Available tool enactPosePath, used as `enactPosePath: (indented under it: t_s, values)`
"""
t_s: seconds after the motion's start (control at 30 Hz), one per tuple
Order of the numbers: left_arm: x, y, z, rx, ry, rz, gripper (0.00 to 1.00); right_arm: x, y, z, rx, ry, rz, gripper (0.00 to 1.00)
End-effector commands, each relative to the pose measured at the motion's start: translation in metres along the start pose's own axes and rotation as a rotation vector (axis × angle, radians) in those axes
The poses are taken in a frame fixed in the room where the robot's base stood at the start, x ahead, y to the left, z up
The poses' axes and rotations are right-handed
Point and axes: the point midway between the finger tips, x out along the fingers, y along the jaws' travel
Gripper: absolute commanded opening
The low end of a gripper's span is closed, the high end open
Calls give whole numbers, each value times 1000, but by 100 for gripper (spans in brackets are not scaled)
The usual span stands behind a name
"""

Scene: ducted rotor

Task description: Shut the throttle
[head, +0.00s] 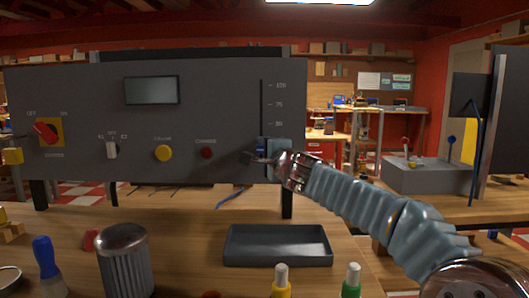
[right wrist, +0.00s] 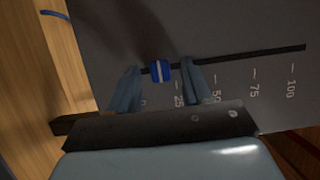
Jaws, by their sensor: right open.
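The throttle is a blue slider knob (right wrist: 160,71) with a pale stripe, in a dark straight slot beside a 0 to 100 scale. In the right wrist view it sits between the 0 and 25 marks, near the low end. My right gripper (right wrist: 160,65) is open, with one finger on each side of the knob along the slot and a visible gap to each. In the head view my right gripper (head: 264,156) is at the lower end of the slot on the grey panel (head: 215,105) and partly covers the knob. My left gripper is not in view.
On the bench stand a dark tray (head: 278,246), a ribbed metal cup (head: 126,262) and a blue-handled brush (head: 47,262).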

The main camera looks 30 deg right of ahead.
Motion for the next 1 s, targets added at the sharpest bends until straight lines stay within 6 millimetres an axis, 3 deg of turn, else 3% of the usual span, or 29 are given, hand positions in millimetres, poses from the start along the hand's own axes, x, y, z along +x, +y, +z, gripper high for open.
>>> enactPosePath:
  t_s: [0.17, 0.47, 0.77, 1.0]
  values:
    - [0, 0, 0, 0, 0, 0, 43, 0, 0, 0, -1, 0, 0, 47]
    - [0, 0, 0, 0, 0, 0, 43, 0, 0, 0, -1, 0, 0, 1]
    - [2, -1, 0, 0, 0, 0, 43, 0, 2, 0, -1, 0, 0, 0]
    - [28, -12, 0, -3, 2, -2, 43, 0, 34, 1, -2, -1, 2, 0]
